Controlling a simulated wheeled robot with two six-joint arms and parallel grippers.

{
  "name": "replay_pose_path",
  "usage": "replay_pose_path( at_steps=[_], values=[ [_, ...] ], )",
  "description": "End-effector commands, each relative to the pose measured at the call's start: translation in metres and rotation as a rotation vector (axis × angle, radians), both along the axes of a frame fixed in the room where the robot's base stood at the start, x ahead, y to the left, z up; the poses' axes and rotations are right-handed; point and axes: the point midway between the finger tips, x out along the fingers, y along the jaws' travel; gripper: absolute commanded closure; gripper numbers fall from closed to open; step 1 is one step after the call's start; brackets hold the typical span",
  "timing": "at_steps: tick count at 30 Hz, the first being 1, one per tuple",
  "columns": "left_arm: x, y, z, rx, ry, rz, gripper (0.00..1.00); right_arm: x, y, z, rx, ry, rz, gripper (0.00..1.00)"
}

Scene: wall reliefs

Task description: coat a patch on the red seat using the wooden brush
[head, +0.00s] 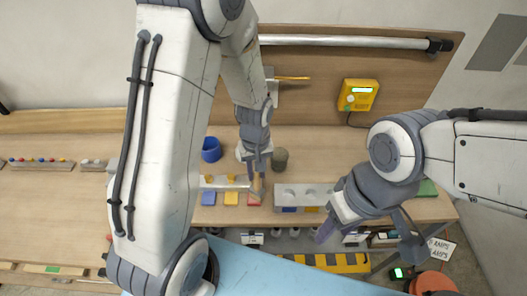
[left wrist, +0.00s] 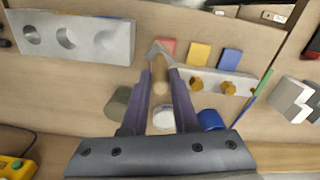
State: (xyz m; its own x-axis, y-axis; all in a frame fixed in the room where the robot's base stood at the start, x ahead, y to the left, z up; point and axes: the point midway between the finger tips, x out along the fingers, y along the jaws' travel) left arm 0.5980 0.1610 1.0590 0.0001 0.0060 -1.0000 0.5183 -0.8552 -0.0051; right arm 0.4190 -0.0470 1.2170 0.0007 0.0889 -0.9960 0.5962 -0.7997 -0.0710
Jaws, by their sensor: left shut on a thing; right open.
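The red seat (head: 253,199) is a small flat red square on the bench, at the right end of a row with a yellow and a blue square. It also shows in the left wrist view (left wrist: 168,45), just beyond my fingertips. My left gripper (head: 258,167) is shut on the wooden brush (head: 257,185), a tan piece pointing down at the red seat. The brush shows between the fingers in the left wrist view (left wrist: 158,70). I cannot tell whether its tip touches the red surface. My right gripper (head: 328,230) is open and empty in front of the bench's front edge.
A pale bar with yellow knobs (left wrist: 210,82) and a grey block with round recesses (head: 305,194) flank the red seat. A blue cup (head: 211,150) and a grey-green cylinder (head: 280,158) stand behind. A yellow box (head: 357,95) hangs on the back panel.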

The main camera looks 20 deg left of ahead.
Motion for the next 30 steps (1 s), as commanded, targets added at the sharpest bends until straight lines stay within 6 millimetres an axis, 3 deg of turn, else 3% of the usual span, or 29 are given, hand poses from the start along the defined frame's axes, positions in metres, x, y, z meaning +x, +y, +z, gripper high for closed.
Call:
replay_pose_path(
  at_steps=[4,6,21,30],
  values=[
    [-0.001,-0.004,0.009,0.0,0.001,0.007,1.0,0.0,0.0,0.01,0.0,0.0,0.001,0.5],
    [0.0,-0.004,0.027,0.0,-0.005,0.007,1.0,0.0,0.0,0.016,0.0,0.0,0.002,0.5],
    [-0.001,-0.004,0.069,0.0,0.0,0.006,1.0,0.0,0.0,0.056,0.0,-0.001,0.006,0.5],
    [-0.001,-0.004,0.082,-0.001,0.001,0.006,1.0,0.0,0.0,0.067,0.0,0.0,0.004,0.5]
  ],
)
